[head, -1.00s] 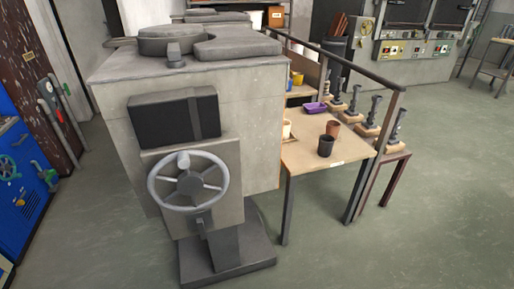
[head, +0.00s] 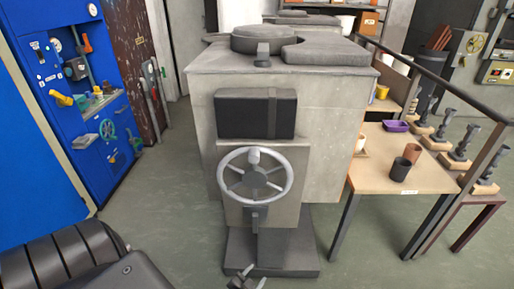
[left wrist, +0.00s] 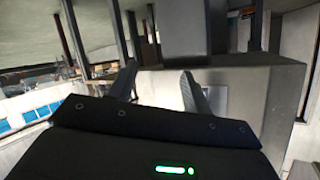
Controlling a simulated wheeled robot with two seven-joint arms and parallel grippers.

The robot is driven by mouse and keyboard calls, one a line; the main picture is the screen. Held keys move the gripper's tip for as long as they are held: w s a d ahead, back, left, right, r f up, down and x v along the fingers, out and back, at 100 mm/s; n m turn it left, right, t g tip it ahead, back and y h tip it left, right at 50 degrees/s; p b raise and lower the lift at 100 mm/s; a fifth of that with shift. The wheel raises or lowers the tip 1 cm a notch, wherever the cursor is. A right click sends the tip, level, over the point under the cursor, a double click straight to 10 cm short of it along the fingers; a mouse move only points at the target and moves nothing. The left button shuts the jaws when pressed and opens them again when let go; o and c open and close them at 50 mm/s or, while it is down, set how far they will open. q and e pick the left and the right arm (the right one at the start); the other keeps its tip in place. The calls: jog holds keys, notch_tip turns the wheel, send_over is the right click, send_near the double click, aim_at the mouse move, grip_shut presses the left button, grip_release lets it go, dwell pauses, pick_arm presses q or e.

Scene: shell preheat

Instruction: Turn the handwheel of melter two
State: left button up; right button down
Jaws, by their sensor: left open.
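The handwheel (head: 256,180), a pale grey spoked ring with a knob at its top, is on the front of a grey melter (head: 335,130). I see no number on this melter. My left gripper (head: 247,278) shows only partly at the bottom edge, below the wheel in the picture and apart from it. In the left wrist view the left gripper (left wrist: 158,80) has its two fingers spread with nothing between them. The handwheel cannot be made out in that view. My right gripper is not in view.
A wooden-topped table (head: 430,177) with cups and a purple tray (head: 396,126) stands right of the melter, beside a metal rail (head: 430,78). A blue cabinet (head: 75,35) is at the left. Another melter (head: 315,19) stands behind. Floor is clear between cabinet and melter.

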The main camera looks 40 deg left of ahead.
pick_arm(q)
jog(key=w+a+r+t+y, duration=0.1)
jog(key=w+r+t, duration=0.2)
jog(key=r, duration=0.7)
jog(key=w+a+r+t+y, duration=0.1)
jog(key=w+r+t, duration=0.2)
jog(key=r, duration=0.7)
jog(key=n+t+y+p, duration=0.2)
jog(key=n+t+y, duration=0.1)
jog(key=t+y, duration=0.25)
send_near(256, 149)
jog(key=shift+g+y, duration=0.35)
jog(key=shift+y, duration=0.1)
jog(key=p+x, duration=0.2)
jog(key=x, duration=0.6)
jog(key=shift+d+r, duration=0.15)
jog(key=shift+r, duration=0.25)
jog(key=shift+w+a+r+p, duration=0.2)
jog(key=shift+w+r+p, duration=0.2)
jog(key=shift+w, duration=0.1)
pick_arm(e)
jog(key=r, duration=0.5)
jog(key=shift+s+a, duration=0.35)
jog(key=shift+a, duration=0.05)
pick_arm(q)
jog(key=shift+c, duration=0.3)
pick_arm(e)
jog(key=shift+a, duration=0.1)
